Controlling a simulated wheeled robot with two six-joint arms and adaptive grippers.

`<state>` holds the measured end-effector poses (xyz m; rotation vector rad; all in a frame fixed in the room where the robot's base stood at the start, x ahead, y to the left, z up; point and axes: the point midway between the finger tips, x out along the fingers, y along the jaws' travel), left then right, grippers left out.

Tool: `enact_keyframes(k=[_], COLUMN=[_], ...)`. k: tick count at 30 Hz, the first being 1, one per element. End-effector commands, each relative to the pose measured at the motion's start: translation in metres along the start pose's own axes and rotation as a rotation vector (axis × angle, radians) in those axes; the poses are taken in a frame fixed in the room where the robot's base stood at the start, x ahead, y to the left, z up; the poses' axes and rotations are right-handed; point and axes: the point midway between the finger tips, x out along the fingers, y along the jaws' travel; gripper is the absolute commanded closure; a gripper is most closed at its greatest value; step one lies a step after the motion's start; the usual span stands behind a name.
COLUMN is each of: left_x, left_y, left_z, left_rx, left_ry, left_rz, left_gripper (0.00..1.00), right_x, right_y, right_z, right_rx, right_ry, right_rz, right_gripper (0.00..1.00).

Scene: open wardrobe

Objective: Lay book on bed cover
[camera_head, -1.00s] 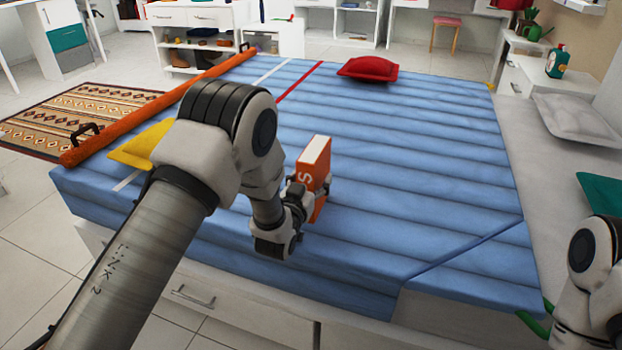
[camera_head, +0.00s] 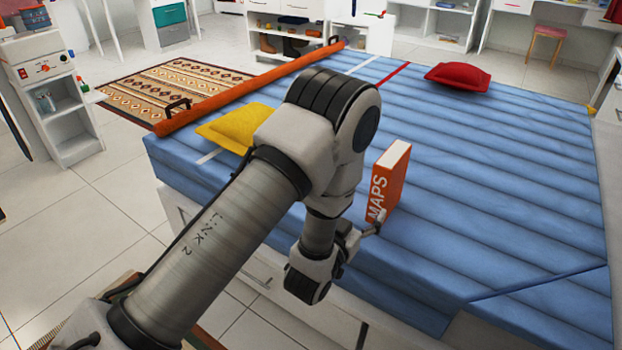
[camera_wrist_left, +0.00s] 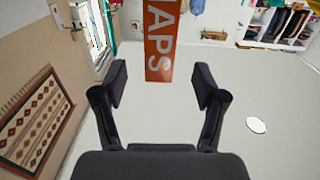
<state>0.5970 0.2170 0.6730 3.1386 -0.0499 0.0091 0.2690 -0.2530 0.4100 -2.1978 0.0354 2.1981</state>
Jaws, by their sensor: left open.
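The orange book (camera_head: 388,183), with white pages and "MAPS" on its spine, stands upright on the blue bed cover (camera_head: 490,190), near its front edge. My left gripper (camera_head: 373,227) is open, just in front of the book's spine and low beside its bottom end. In the left wrist view the book (camera_wrist_left: 160,42) shows between and beyond the two open fingers (camera_wrist_left: 160,80), with gaps on both sides. The arm hides part of the cover left of the book. My right gripper is out of view.
A yellow cushion (camera_head: 236,127) and a red cushion (camera_head: 457,77) lie on the cover. A long orange roll (camera_head: 250,90) with handles lies along its left side. The middle and right of the cover are clear. A patterned rug (camera_head: 165,88) lies on the floor.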

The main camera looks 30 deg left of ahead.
Motion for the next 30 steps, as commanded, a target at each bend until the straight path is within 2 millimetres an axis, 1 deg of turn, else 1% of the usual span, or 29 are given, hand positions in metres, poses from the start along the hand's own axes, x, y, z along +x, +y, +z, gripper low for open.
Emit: enact_keyframes(k=[2,4,5,7,8,9,11,12,14,15,16,18,20,22,30], left_x=[-0.001,-0.008,-0.015,-0.041,-0.058,-0.086,-0.137,-0.174,-0.228,-0.260,-0.280,-0.314,-0.329,-0.334,-0.332], left_y=[-0.001,-0.004,-0.007,-0.014,-0.017,-0.022,-0.026,-0.028,-0.028,-0.028,-0.028,-0.026,-0.026,-0.026,-0.026], left_z=[0.005,0.026,0.042,0.092,0.117,0.150,0.194,0.217,0.241,0.251,0.255,0.260,0.261,0.261,0.261], left_rx=[0.000,-0.001,-0.002,-0.005,-0.007,-0.012,-0.020,-0.026,-0.036,-0.043,-0.048,-0.056,-0.059,-0.060,-0.060], left_ry=[-0.017,-0.096,-0.156,-0.354,-0.461,-0.613,-0.848,-0.999,-1.203,-1.319,-1.391,-1.512,-1.567,-1.584,-1.579], left_rz=[-0.002,-0.009,-0.015,-0.032,-0.039,-0.049,-0.057,-0.061,-0.063,-0.062,-0.060,-0.055,-0.053,-0.052,-0.052], left_gripper=[0.29,0.29,0.29,0.29,0.29,0.29,0.29,0.29,0.29,0.29,0.29,0.29,0.29,0.29,0.29], right_x=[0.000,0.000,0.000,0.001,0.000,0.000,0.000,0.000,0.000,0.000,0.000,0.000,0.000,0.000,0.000], right_y=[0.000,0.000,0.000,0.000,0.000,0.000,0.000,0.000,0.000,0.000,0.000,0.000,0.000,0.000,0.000], right_z=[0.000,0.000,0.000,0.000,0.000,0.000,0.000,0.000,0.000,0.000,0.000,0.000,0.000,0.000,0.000], right_rx=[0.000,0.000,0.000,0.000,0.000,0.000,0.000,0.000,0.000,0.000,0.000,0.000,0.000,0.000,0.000], right_ry=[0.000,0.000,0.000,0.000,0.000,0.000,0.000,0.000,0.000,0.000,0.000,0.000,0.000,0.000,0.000], right_rz=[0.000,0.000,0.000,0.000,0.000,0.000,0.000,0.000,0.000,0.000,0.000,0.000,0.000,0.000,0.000], right_gripper=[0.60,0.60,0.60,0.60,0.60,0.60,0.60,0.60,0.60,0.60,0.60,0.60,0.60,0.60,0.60])
